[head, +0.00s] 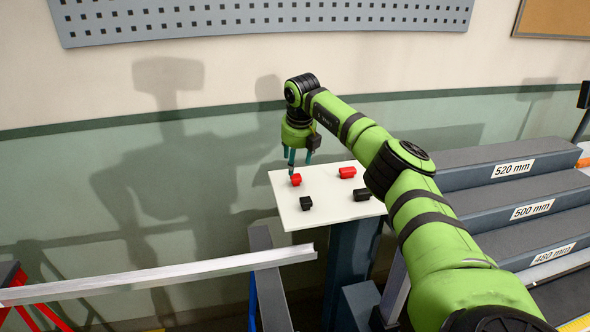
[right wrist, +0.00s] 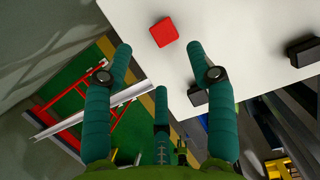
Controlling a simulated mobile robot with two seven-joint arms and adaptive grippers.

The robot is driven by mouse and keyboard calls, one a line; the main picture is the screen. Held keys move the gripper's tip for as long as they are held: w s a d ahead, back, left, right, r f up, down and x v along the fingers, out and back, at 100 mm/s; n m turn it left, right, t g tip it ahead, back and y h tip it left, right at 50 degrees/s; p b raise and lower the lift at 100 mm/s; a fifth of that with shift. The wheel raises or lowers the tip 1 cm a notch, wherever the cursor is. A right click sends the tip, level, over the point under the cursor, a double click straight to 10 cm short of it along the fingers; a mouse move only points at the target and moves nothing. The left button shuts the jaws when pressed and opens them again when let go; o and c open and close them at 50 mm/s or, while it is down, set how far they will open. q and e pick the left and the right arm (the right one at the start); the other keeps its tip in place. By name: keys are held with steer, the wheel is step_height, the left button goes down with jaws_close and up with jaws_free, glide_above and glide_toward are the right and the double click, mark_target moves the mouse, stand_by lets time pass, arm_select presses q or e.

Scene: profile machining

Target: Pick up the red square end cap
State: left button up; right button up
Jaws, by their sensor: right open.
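A red square end cap (head: 296,180) sits on a white tabletop (head: 327,211) near its left edge, and it also shows in the right wrist view (right wrist: 164,32). My right gripper (head: 299,160) is open and empty just above it. I cannot tell whether a finger touches the cap. My left gripper is not in view.
A second, wider red cap (head: 347,172) lies to the right on the tabletop. A black cap (head: 306,203) and a wider black one (head: 361,194) lie nearer. A pale metal profile (head: 160,274) runs at lower left; stepped grey racks (head: 500,168) stand right.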

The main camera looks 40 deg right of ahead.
mark_target(296, 176)
steer(key=shift+w+d+f, duration=0.2)
steer(key=shift+w+f, duration=0.1)
steer(key=shift+f, duration=0.05)
steer(key=shift+w+d+f+p, duration=0.1)
steer(key=shift+f+p, duration=0.2)
steer(key=shift+f, duration=0.05)
step_height(296, 176, down, 2)
steer(key=shift+d+p, duration=0.15)
steer(key=shift+p, duration=0.45)
steer(key=shift+x, duration=1.15)
steer(key=shift+w+d+f, duration=0.1)
steer(key=shift+d+f, duration=0.15)
steer(key=shift+f, duration=0.2)
steer(key=c, duration=0.7)
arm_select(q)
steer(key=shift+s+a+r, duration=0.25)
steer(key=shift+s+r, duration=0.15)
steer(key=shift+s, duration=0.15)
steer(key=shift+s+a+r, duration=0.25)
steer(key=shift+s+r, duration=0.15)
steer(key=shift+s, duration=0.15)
